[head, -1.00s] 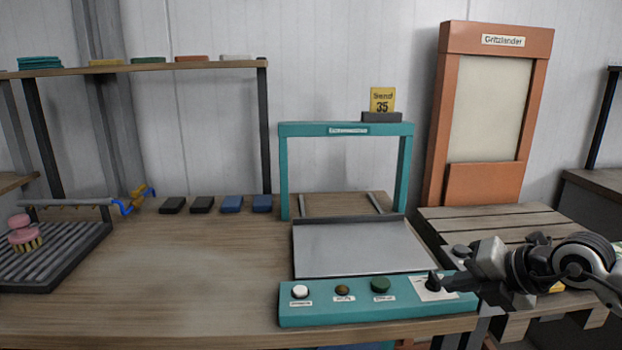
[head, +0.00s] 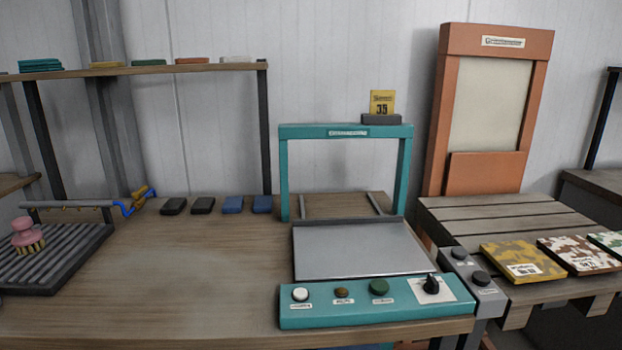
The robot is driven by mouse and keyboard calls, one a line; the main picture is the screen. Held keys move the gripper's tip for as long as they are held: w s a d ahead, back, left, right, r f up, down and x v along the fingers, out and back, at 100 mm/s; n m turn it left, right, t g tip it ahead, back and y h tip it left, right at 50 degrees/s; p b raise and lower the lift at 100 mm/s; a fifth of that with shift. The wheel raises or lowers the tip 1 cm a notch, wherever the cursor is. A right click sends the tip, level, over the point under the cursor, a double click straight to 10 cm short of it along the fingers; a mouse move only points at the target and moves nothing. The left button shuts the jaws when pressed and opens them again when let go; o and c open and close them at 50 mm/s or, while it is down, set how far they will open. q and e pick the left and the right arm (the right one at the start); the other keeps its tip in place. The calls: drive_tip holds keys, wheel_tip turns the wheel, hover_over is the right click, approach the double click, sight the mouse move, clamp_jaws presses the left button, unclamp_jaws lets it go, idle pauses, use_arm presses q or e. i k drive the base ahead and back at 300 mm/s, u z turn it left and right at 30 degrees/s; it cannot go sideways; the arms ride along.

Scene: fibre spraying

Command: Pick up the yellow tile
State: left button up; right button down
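A yellow tile (head: 500,254) with brown patches and a white label lies flat on the slatted wooden table (head: 470,214) at the right. It is the leftmost of several patterned tiles there. A thin yellow slab (head: 106,65) also lies on the upper left shelf. Neither of my grippers is in view, so nothing covers the yellow tile.
A red-brown and white tile (head: 577,250) lies right of the yellow one, and a green and white tile (head: 610,241) is cut by the picture edge. A grey knob box (head: 487,298) borders the yellow tile's left. The teal press frame (head: 284,170) stands left of the slatted table.

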sight(520, 262)
drive_tip(key=z, duration=0.25)
drive_tip(key=k, duration=0.5)
drive_tip(key=z, duration=1.9)
drive_tip(key=i, duration=0.8)
drive_tip(key=u, duration=0.45)
drive_tip(key=i, duration=0.8)
drive_tip(key=u, duration=0.85)
